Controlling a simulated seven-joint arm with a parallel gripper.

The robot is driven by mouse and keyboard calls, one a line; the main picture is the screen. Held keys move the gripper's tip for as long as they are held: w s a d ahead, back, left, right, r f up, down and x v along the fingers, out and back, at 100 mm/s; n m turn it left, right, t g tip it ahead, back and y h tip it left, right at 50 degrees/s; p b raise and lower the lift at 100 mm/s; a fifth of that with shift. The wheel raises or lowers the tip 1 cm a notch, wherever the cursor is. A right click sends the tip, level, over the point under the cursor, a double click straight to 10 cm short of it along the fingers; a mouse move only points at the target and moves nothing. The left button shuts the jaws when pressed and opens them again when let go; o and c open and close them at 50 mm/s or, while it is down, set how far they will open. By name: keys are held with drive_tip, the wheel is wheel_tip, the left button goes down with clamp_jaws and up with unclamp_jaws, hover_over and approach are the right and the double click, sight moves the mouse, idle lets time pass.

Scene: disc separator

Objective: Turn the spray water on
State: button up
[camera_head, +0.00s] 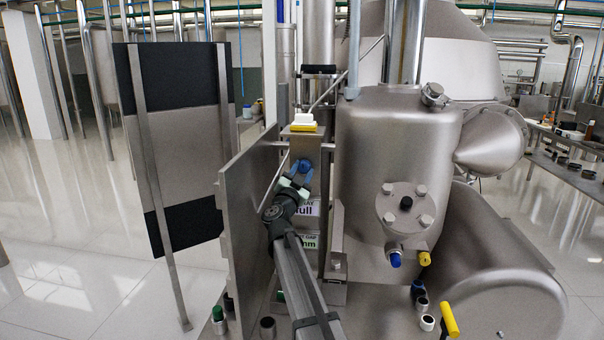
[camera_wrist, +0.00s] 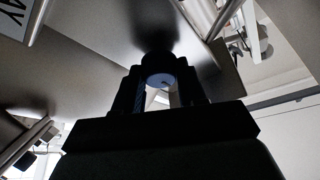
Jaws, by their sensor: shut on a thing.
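A blue round knob (camera_head: 306,166) sits on a steel upright bracket to the left of the large steel vessel. My gripper (camera_head: 301,178) reaches up to it from below, with its fingers around the knob. In the wrist view my gripper (camera_wrist: 159,90) is dark, and the pale blue round face of the knob (camera_wrist: 160,80) shows between its fingers. My gripper is shut on this knob. A white sign (camera_wrist: 18,12) ending in "AY" is at the top left of the wrist view. The knob's turn angle cannot be told.
A steel plate (camera_head: 246,215) stands close to the left of my arm. The steel vessel (camera_head: 395,140) stands close to the right. Blue (camera_head: 396,260) and yellow (camera_head: 425,258) fittings sit under the vessel.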

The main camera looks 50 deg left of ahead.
drive_tip(key=shift+m, duration=0.7)
drive_tip(key=o, duration=1)
drive_tip(key=shift+o, duration=0.2)
drive_tip(key=v, duration=1.2)
